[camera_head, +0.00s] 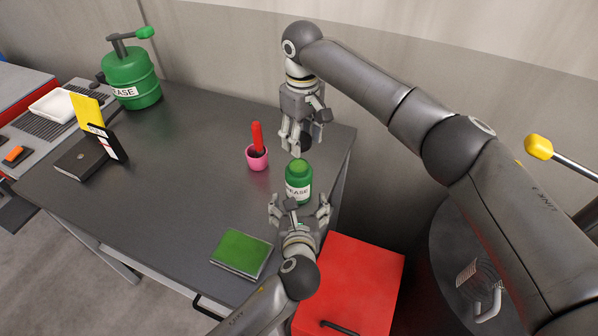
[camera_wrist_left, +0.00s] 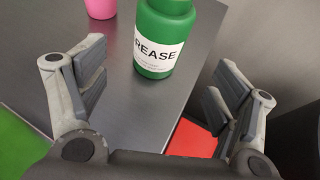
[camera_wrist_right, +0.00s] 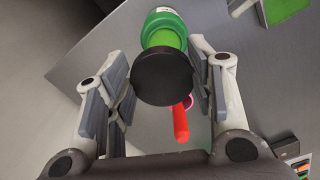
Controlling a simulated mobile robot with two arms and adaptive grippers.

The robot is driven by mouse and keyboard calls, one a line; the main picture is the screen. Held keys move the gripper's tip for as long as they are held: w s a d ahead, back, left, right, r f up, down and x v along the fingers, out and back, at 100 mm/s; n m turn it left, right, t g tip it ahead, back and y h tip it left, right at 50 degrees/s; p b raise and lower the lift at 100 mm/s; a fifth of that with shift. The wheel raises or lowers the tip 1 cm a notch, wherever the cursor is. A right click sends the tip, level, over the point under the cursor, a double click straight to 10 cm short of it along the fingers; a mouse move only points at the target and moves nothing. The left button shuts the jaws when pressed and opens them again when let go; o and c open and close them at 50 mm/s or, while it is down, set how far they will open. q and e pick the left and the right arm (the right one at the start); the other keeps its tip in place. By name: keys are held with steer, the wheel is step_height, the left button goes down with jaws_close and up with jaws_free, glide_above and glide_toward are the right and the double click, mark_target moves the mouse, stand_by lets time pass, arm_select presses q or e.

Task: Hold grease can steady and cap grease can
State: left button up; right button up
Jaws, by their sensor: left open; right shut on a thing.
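The green grease can (camera_head: 298,178) stands upright near the table's right edge, its neck bare of a cap; its white label also shows in the left wrist view (camera_wrist_left: 157,50). My left gripper (camera_head: 298,207) is open on the near side of the can, its fingers spread wide and apart from it. My right gripper (camera_head: 296,146) is above and just behind the can, shut on the black round cap (camera_wrist_right: 162,76). In the right wrist view the cap lies in front of the can's green neck (camera_wrist_right: 163,38). I cannot tell the exact gap between them.
A pink pot (camera_head: 257,160) with a red-handled tool stands left of the can. A green book (camera_head: 241,253) lies at the front edge. A large green grease pump (camera_head: 130,78) is at the far left. A red cabinet (camera_head: 355,275) is below right. The table's middle is clear.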

steer(key=shift+s+r, duration=0.4)
steer(key=shift+s, duration=0.3)
arm_select(q)
steer(key=x, duration=1.1)
steer(key=shift+w, duration=0.15)
arm_select(e)
steer(key=shift+w+f, duration=0.15)
steer(key=shift+w, duration=0.1)
arm_select(q)
steer(key=shift+c, duration=0.3)
steer(key=c, duration=1.5)
steer(key=shift+o, duration=0.2)
arm_select(e)
glide_above(298, 174)
steer(key=w, duration=0.2)
steer(key=shift+s+d+f, duration=0.1)
steer(key=shift+d+f, duration=0.05)
steer(key=shift+f, duration=0.7)
steer(key=shift+s+d+f, duration=0.1)
steer(key=shift+d+f, duration=0.05)
steer(key=shift+f, duration=0.65)
steer(key=shift+s+d+f, duration=0.1)
steer(key=shift+d+f, duration=0.05)
steer(key=shift+f, duration=0.7)
